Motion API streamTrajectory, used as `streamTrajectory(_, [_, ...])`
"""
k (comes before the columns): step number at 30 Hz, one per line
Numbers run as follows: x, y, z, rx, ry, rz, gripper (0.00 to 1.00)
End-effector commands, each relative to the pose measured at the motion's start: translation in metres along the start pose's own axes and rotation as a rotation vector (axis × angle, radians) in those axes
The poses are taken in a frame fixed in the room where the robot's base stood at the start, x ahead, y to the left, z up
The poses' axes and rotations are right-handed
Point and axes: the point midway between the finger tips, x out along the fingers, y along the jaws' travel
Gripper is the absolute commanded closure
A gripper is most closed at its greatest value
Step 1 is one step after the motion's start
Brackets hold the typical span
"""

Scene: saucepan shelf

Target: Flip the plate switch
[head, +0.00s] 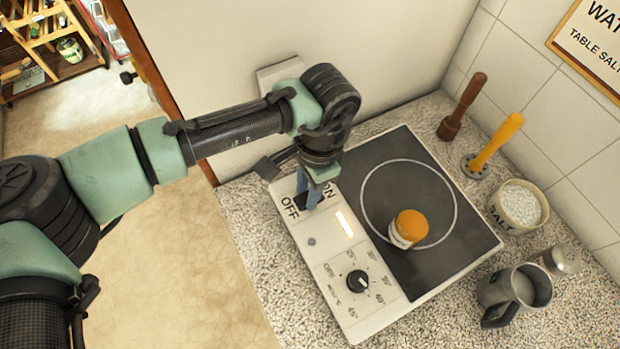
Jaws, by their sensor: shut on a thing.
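The hot plate (330,268) is a white unit with a black cooking surface (385,170) on the granite-like counter. Its plate switch (299,201) is a small dark rocker between the ON and OFF labels, mostly hidden by my gripper. My gripper (312,200) points down at the switch from above, its blue fingers shut on it. The indicator light (345,222) beside the switch glows pale orange-white. The exact tilt of the switch cannot be made out.
A jar with an orange lid (408,227) stands on the cooking surface. A temperature knob (357,281) is on the panel's near end. A salt bowl (519,204), a metal mug (515,292), a yellow-handled masher (495,146) and a wooden pestle (462,107) stand along the right.

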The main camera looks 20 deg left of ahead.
Motion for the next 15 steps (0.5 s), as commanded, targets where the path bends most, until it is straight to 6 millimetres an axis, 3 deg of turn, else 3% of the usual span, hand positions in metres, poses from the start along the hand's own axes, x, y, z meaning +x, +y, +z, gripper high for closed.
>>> streamTrajectory(6, [0.0017,0.0023,0.0040,-0.002,0.134,0.008,1.00])
streamTrajectory(15, [0.0018,0.0012,0.0039,0.001,0.171,0.002,1.00])
